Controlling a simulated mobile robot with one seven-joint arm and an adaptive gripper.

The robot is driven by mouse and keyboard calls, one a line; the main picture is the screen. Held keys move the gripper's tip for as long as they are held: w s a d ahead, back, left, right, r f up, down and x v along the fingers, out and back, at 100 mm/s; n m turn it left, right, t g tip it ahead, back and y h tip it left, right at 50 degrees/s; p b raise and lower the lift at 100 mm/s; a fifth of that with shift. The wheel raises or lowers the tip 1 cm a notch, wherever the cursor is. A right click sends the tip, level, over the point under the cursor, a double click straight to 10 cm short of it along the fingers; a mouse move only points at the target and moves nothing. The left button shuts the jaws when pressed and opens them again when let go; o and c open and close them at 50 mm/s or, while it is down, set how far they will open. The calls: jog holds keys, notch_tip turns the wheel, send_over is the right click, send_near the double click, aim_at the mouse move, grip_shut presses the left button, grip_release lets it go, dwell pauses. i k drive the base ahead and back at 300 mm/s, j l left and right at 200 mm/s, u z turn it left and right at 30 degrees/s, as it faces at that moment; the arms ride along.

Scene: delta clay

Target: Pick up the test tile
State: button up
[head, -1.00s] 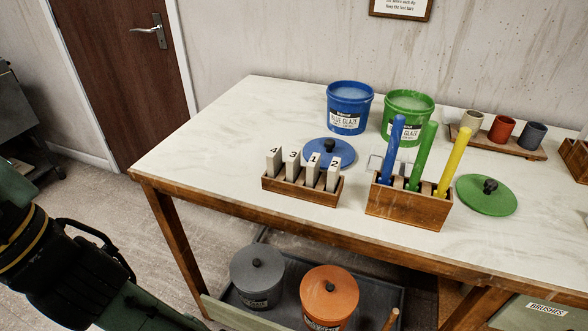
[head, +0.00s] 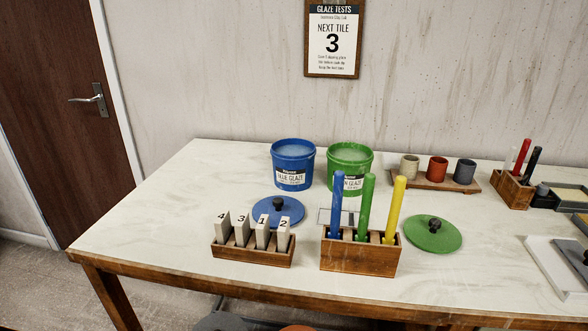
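Several pale test tiles stand upright in a small wooden rack on the table. From left to right they are numbered 4, 3, 1 and 2. Test tile 3 (head: 242,230) is second from the left, between tile 4 (head: 221,225) and tile 1 (head: 262,233); tile 2 (head: 283,234) is at the right end. The rack (head: 252,256) hides their lower parts. A wall sign (head: 332,38) reads "GLAZE TESTS, NEXT TILE 3". My gripper is not in the head view now.
A wooden holder (head: 358,260) with blue, green and yellow sticks stands right of the rack. Behind are a blue glaze bucket (head: 292,165), a green bucket (head: 350,168) and a blue lid (head: 270,212). A green lid (head: 433,234) lies right. The table's left (head: 160,215) is clear.

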aim_at(243, 230)
jog(key=j+z, duration=0.3)
jog(key=k+j+z, duration=0.1)
jog(key=j+z, duration=0.25)
jog(key=k+j+z, duration=0.15)
jog(key=j+z, duration=0.15)
jog(key=j, duration=0.15)
